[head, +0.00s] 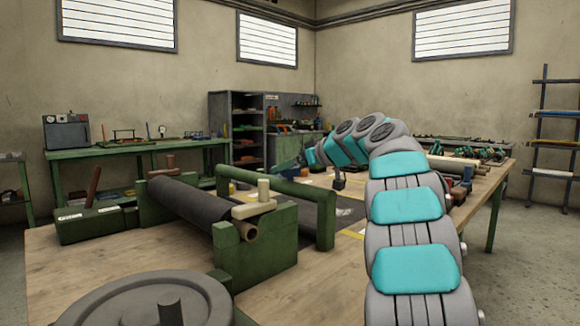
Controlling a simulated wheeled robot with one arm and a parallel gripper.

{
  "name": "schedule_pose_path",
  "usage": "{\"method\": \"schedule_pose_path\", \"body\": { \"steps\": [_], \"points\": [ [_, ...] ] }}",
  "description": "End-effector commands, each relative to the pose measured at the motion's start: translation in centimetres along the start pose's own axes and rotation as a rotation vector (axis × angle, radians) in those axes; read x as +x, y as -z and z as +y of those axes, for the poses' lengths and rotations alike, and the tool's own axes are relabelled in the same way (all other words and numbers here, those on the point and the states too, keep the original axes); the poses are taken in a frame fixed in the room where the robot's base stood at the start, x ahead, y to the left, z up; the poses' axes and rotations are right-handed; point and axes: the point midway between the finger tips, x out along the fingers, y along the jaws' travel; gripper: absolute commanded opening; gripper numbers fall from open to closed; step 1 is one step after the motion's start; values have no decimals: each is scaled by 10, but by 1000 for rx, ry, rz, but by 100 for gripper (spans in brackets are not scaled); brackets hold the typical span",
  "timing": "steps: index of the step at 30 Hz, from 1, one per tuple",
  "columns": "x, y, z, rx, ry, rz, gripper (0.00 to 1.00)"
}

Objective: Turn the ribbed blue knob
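I cannot make out a ribbed blue knob in the head view; it may be hidden behind my arm or too small to tell. My teal and grey arm rises at the right and bends left over the workbench (92,262).
A green roller stand with a dark sheet roll (185,203) and a green bar frame (325,213) stand on the bench. A round grey disc (120,300) is in front. A green toolbox (88,224) stands left. Several small parts lie at the bench's far right.

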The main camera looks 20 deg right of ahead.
Motion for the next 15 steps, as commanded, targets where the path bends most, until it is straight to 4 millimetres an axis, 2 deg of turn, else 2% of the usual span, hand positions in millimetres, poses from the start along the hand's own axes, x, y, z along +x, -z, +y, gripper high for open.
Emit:
{"method": "schedule_pose_path", "body": {
  "steps": [8,15],
  "points": [
    [2,0,0,0,-1,1,93],
    [2,0,1,0,-1,1,67]
  ]
}}
